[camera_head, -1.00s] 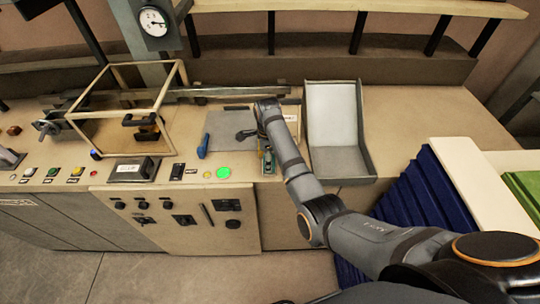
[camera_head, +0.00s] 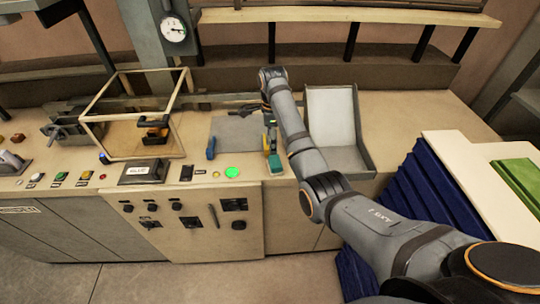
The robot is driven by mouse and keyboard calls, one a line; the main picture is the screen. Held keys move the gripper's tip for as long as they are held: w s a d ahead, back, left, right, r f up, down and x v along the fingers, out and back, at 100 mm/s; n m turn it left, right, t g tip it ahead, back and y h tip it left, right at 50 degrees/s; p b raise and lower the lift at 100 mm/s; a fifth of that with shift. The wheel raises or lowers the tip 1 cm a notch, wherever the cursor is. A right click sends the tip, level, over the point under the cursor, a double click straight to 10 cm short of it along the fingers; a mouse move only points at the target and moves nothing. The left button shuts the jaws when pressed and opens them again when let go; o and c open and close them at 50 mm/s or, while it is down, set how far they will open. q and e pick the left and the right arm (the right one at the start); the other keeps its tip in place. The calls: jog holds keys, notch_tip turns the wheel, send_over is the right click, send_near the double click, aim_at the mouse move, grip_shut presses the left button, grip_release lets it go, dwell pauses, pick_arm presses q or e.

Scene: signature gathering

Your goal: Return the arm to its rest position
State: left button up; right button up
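My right arm comes in from the lower right and reaches across the worktop. Its wrist is over the back middle of the worktop, left of the grey-white tray (camera_head: 333,115). My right gripper (camera_head: 245,110) shows only as a small dark shape beside the wrist, above the grey plate on the worktop. Its fingers are too small and partly hidden to tell whether they are open or shut. My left arm and gripper are not in view.
A glass-sided frame box (camera_head: 135,118) stands on the left of the worktop. A blue-handled tool (camera_head: 211,148) lies beside the grey plate (camera_head: 232,132). Buttons, including a lit green one (camera_head: 232,173), line the front. A blue ribbed crate (camera_head: 420,195) stands at right.

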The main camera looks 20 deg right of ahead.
jog(key=s+d+f+n+t, duration=0.2)
jog(key=s+d+f+n, duration=0.2)
jog(key=s+f+n, duration=0.55)
jog(key=s+n+t, duration=0.2)
jog(key=s+n, duration=1)
jog(key=s, duration=0.9)
jog(key=s+d+f+g+b, duration=0.2)
jog(key=f+b, duration=0.5)
jog(key=f, duration=2.4)
pick_arm(q)
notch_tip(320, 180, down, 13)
jog(key=b, duration=0.6)
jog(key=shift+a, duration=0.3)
pick_arm(e)
jog(key=s+d+f, duration=0.1)
jog(key=s+f, duration=0.8)
jog(key=f, duration=0.3)
jog(key=s+d+f, duration=0.1)
jog(key=s+f, duration=0.9)
jog(key=f, duration=0.3)
jog(key=shift+d+g+h, duration=0.25)
jog(key=shift+g+h, duration=0.15)
